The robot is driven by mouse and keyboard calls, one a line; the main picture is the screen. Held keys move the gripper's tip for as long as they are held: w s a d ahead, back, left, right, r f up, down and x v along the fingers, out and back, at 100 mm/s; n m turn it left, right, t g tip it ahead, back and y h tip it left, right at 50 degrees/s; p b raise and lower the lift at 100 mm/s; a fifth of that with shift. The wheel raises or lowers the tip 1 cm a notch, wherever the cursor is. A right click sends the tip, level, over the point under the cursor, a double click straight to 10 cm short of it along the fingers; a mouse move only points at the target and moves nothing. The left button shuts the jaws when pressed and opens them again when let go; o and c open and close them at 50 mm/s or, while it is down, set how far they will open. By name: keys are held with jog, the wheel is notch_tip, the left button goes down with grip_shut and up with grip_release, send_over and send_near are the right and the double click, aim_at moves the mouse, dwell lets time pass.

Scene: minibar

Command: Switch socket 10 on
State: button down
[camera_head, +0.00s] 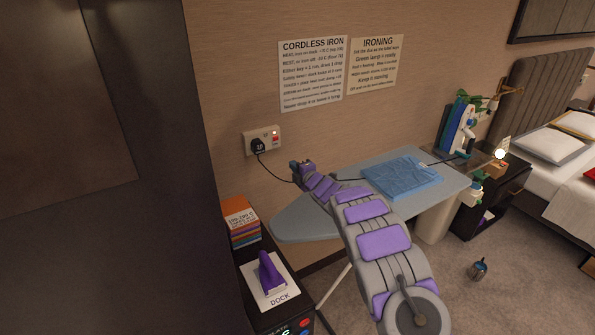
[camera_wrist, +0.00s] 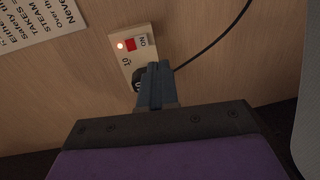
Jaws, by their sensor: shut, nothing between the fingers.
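Socket 10 is a pale plate (camera_head: 249,134) on the wall with a black plug in its left half. In the wrist view the plate (camera_wrist: 117,62) bears the marks "10" and "ON", a red switch (camera_wrist: 130,44) and a glowing indicator light (camera_wrist: 120,45). The red switch also shows in the head view (camera_head: 276,140). The black plug (camera_wrist: 138,76) is partly hidden behind my fingers. My gripper (camera_wrist: 157,66) is shut and empty, its tips in front of the plate's lower part, below the switch. I cannot tell whether they touch it. In the head view my gripper (camera_head: 297,165) is right of the socket.
The plug's black cord (camera_head: 272,173) runs right toward the ironing board (camera_head: 300,222), which bears a folded blue cloth (camera_head: 402,178). A purple iron (camera_head: 270,272) stands on a dock at lower left. A dark panel (camera_head: 95,170) fills the left. Two notices hang above.

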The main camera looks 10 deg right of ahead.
jog(key=shift+f+v, duration=0.2)
jog(key=shift+v, duration=0.75)
